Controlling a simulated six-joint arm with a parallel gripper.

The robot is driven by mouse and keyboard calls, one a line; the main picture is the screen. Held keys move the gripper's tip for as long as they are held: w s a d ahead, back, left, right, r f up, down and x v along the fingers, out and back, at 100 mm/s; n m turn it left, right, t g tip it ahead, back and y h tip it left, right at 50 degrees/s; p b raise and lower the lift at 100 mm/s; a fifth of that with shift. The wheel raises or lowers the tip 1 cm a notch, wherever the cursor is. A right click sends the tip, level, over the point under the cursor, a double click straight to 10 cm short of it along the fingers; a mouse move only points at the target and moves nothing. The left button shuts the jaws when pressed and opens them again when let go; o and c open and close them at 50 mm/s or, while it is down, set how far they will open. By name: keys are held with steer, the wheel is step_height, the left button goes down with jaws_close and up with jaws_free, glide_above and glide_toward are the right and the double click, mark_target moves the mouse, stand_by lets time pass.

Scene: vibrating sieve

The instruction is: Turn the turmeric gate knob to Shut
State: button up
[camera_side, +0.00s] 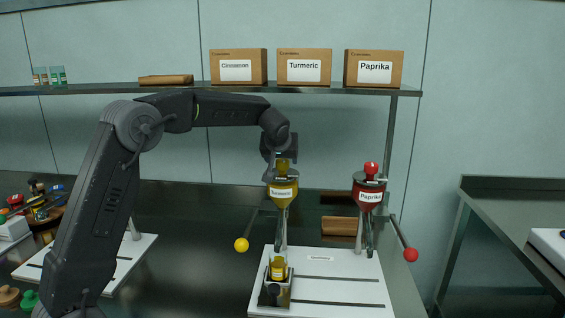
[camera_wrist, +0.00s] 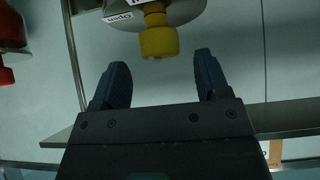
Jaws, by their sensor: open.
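The turmeric hopper (camera_side: 283,201) is a yellow funnel labelled "Turmeric" on a stand in the side view. Its yellow gate knob (camera_side: 282,166) sits on top, partly covered by my gripper (camera_side: 281,157) just above it. In the wrist view the yellow knob (camera_wrist: 159,42) is at the upper middle, with a label reading "Open" upside down beside it. My gripper (camera_wrist: 160,68) is open, with one dark finger to each side below the knob in the picture. The knob is not visibly gripped. The gap along the approach is hard to judge.
The red paprika hopper (camera_side: 368,199) with a red knob (camera_side: 371,169) stands to the right; it also shows at the left of the wrist view (camera_wrist: 10,32). A yellow-ball lever (camera_side: 242,244) sticks out lower left. A shelf (camera_side: 200,89) with labelled boxes runs behind.

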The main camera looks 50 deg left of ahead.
mark_target(282, 160)
steer(key=shift+x, duration=1.85)
steer(key=shift+c, duration=0.4)
steer(key=c, duration=0.8)
steer(key=shift+f+m+t+h, duration=0.1)
steer(key=shift+m+t+h, duration=0.5)
steer(key=shift+m, duration=0.5)
steer(key=shift+m+t+h, duration=0.4)
steer(key=shift+m+h, duration=0.4)
steer(key=shift+m, duration=0.3)
steer(key=o, duration=0.9)
